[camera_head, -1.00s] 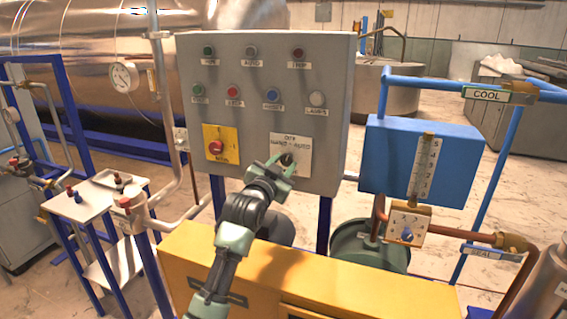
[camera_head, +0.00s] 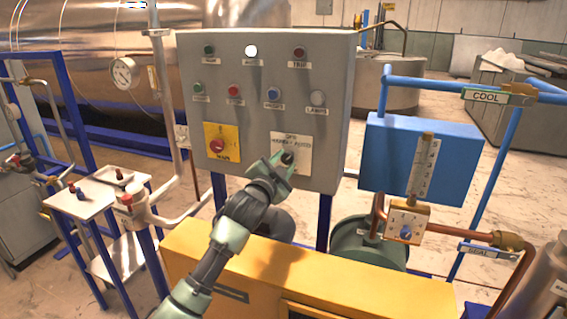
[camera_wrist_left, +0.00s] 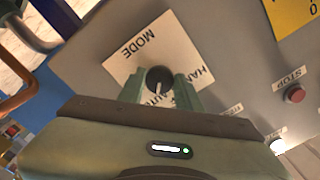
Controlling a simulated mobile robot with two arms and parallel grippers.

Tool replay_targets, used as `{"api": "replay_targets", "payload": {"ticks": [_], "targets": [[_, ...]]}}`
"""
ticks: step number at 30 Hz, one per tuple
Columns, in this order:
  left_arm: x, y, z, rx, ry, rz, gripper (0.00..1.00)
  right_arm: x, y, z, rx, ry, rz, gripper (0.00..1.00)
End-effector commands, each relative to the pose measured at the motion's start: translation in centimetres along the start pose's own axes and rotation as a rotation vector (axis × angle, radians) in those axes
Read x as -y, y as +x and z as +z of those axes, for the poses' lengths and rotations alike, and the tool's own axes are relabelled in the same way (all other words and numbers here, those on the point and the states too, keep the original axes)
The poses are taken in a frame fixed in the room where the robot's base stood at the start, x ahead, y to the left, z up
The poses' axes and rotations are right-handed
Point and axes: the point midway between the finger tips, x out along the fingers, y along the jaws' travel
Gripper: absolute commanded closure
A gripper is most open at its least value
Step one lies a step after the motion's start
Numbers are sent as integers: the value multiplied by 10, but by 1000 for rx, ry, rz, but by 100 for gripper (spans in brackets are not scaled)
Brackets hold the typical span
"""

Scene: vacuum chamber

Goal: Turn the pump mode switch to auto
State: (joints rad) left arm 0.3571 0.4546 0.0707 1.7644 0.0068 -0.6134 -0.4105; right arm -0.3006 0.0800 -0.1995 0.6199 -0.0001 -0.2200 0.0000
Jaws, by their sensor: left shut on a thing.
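The pump mode switch (camera_head: 288,157) is a small round black knob on a white label plate (camera_head: 291,139) on the front of the grey control panel (camera_head: 330,100). My left gripper (camera_head: 283,161) is shut on this knob, with its green fingers on either side of it. In the left wrist view the knob (camera_wrist_left: 158,79) shows between the fingertips, and its white pointer line points down the picture towards the partly hidden AUTO lettering. The AUTO lamp (camera_head: 251,51) in the panel's top row glows white. My right gripper is not in view.
A red main switch (camera_head: 217,146) on a yellow plate sits left of the mode switch. Several buttons and lamps fill the panel above. A yellow cabinet (camera_head: 330,270) stands below, and a blue box (camera_head: 395,150) with a gauge is to the right.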

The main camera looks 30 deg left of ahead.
Motion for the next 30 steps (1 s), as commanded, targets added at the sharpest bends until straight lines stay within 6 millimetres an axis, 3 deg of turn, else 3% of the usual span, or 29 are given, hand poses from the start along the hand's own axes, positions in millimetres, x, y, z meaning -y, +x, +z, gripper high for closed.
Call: {"api": "replay_targets", "payload": {"ticks": [5,6,8,9,20,30], "targets": [[0,0,0,0,3,0,100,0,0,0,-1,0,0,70],[0,0,0,0,2,0,63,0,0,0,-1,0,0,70],[0,0,0,0,2,0,47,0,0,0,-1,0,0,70],[0,0,0,0,2,0,44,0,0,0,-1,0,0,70],[-1,-4,1,0,0,0,44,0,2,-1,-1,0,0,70],[-3,-54,2,-1,3,1,44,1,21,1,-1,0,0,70]]}}
